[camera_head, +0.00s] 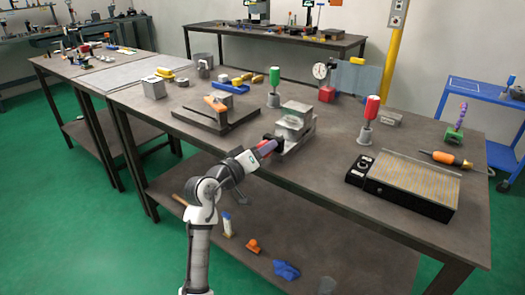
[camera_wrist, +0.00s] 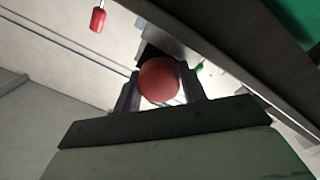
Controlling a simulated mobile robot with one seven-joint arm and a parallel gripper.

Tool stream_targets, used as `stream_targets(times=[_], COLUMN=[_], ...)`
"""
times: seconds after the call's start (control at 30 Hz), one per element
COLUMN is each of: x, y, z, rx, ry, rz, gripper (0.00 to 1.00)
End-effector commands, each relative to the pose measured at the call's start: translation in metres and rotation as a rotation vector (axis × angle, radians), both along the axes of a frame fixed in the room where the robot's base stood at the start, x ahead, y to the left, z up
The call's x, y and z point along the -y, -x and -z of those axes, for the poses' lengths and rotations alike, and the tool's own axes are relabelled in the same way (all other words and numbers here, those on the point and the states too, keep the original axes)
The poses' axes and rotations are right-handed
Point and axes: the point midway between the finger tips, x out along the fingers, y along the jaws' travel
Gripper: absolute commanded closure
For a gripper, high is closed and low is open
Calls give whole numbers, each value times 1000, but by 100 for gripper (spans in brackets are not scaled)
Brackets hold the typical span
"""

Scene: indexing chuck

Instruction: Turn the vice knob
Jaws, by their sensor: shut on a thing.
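The grey metal vice (camera_head: 297,116) stands near the front edge of the workbench in the head view. Its red knob (camera_head: 266,147) faces the front, towards my arm. My gripper (camera_head: 262,151) is at the knob, shut on it, with the arm reaching up from below the bench edge. In the wrist view the round red knob (camera_wrist: 159,80) sits between the two dark fingers of my gripper (camera_wrist: 161,90). The knob's shaft and the finger contact are partly hidden.
The bench edge (camera_head: 330,202) runs close below my gripper. A green-handled tool (camera_head: 274,77) stands behind the vice, and a red-handled one (camera_head: 371,107) to its right. A stepped grey block (camera_head: 215,113) lies left. A black-framed plate (camera_head: 412,182) lies right.

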Motion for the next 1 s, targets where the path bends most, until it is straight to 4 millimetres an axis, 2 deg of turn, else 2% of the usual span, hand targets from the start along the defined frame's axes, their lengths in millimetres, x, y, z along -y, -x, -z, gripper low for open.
stream_targets(times=[0.2, 0.5, 0.87, 0.9, 1.0], x=[1, 1, 0, 0, 0], y=[0, 0, 0, 0, 0], z=[6, 2, -1, -1, -1], rx=[82, 213, 224, 224, 223], ry=[-110, -292, -309, -309, -308], rz=[2, 1, 0, 0, 0], gripper=[82, 82, 82, 55, 42])
